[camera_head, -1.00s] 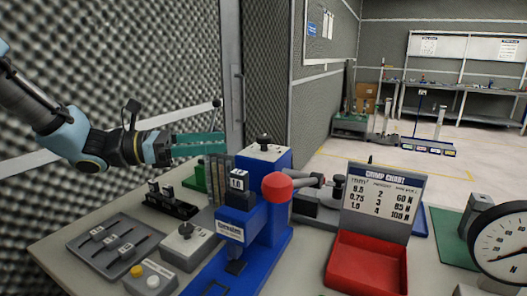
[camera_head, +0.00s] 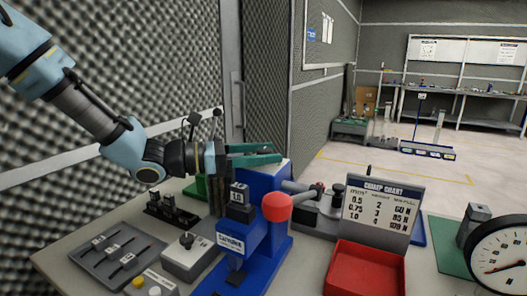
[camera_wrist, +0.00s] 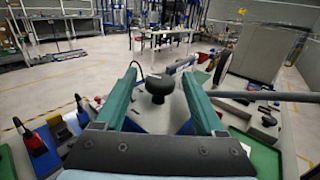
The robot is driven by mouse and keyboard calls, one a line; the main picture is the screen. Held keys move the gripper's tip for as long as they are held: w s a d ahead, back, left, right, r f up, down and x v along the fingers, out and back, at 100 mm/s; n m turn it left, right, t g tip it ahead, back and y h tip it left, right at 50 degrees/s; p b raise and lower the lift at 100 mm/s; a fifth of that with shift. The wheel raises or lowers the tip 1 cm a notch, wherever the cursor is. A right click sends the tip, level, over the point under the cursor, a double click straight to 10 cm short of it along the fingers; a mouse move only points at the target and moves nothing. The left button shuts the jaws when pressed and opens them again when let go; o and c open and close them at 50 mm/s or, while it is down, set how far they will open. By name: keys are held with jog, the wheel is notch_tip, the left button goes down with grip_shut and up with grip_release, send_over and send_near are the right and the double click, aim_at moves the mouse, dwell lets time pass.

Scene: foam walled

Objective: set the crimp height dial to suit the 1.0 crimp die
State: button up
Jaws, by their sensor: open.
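The blue crimp press (camera_head: 262,182) stands on the bench with a die marked 1.0 (camera_head: 238,193) in its front. A black knob, apparently the crimp height dial (camera_wrist: 159,88), shows in the wrist view on a pale top surface. It stands between the two green fingers of my open gripper (camera_wrist: 160,72), with a gap on each side. In the head view my gripper (camera_head: 274,154) is over the top of the press and hides the knob. The crimp chart (camera_head: 376,205) lists 1.0 with setting 4. I cannot read any dial mark.
A red-balled lever (camera_head: 276,207) juts from the press. A red bin (camera_head: 365,268) sits before the chart, with a round gauge (camera_head: 501,258) at right. A grey tray (camera_head: 88,262) of labelled parts and a knobbed grey box (camera_head: 190,256) stand at left.

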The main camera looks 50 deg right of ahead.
grip_shut()
dwell(0.5)
